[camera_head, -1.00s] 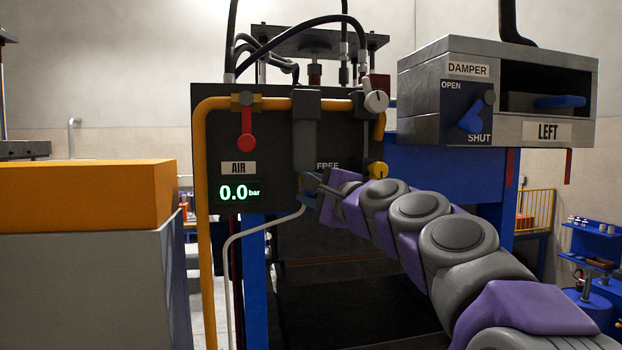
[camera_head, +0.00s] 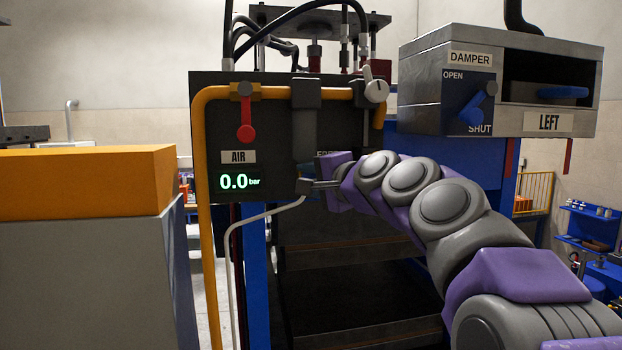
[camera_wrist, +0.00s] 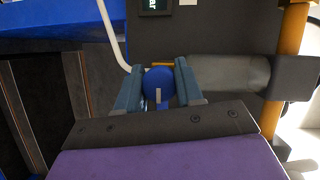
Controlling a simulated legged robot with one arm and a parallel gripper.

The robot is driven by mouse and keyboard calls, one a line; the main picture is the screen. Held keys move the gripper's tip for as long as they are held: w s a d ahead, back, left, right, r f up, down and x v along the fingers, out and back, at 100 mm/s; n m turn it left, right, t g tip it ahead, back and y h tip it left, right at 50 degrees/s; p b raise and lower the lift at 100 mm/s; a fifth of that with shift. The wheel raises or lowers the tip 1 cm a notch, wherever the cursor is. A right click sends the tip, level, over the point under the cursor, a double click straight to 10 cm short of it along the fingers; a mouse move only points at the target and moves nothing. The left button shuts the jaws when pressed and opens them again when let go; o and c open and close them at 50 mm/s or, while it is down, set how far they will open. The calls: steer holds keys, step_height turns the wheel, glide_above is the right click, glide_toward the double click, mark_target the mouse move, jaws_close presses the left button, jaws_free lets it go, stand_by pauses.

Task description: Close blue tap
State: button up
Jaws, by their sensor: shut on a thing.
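The blue tap (camera_wrist: 159,76) shows in the wrist view as a rounded blue handle with a pale upright mark, at the end of a grey pipe body. My gripper (camera_wrist: 157,72) has one finger on each side of the handle and is shut on it. In the head view my gripper (camera_head: 318,185) reaches the lower end of the grey pipe (camera_head: 306,130) on the dark panel, right of the pressure display. There its fingers show nearly edge-on, and the blue handle cannot be made out.
A display (camera_head: 239,181) labelled AIR reads 0.0 bar. A red lever (camera_head: 246,125) hangs on the yellow pipe (camera_head: 205,220). A thin white tube (camera_head: 232,240) runs close below my gripper. The damper box (camera_head: 430,105) with a blue lever (camera_head: 470,107) stands above my arm at right.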

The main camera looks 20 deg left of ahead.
steer(key=shift+a+f, duration=0.1)
steer(key=shift+f, duration=0.15)
steer(key=o, duration=0.9)
steer(key=shift+w, duration=0.15)
steer(key=shift+o, duration=0.6)
steer(key=shift+a, duration=0.1)
steer(key=shift+a+r, duration=0.1)
steer(key=shift+s+d+r, duration=0.1)
steer(key=shift+s+d, duration=0.15)
steer(key=shift+d, duration=0.15)
steer(key=b+v, duration=0.1)
steer(key=v, duration=1.5)
steer(key=shift+s+b, duration=0.25)
steer(key=shift+b, duration=0.05)
steer(key=shift+d, duration=0.1)
